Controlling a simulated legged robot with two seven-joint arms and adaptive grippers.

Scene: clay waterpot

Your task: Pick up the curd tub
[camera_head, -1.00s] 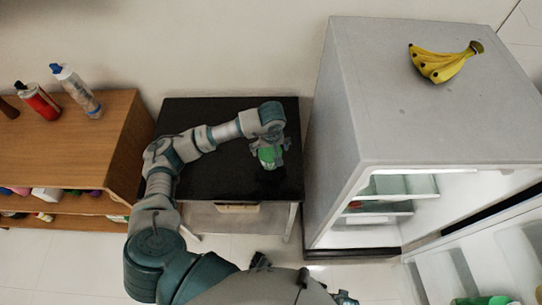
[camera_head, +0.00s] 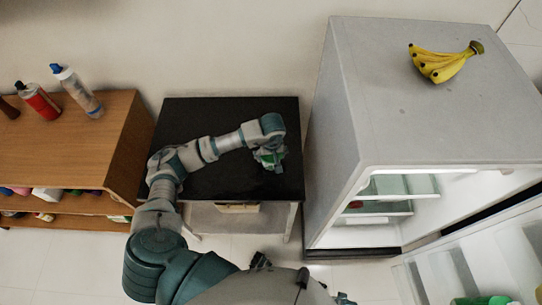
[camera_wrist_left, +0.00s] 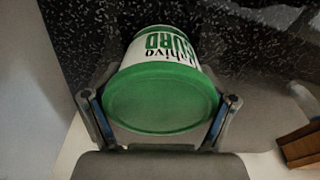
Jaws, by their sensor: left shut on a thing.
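The curd tub (camera_wrist_left: 162,95) fills the middle of the left wrist view, white with green lettering and a green lid facing the camera. My left gripper (camera_wrist_left: 160,112) has one finger on each side of the tub and is shut on it. In the head view the left gripper (camera_head: 270,158) is over the right part of the black table, with a small green part of the tub (camera_head: 268,160) showing between its fingers. Most of the tub is hidden there. I cannot tell whether its base touches the tabletop.
The black table (camera_head: 220,115) is otherwise bare around my arm. A fridge (camera_head: 400,100) with its door open stands close on the right, with bananas (camera_head: 443,62) on top. A wooden shelf (camera_head: 90,140) with a red bottle (camera_head: 38,100) and a clear bottle (camera_head: 76,90) is on the left.

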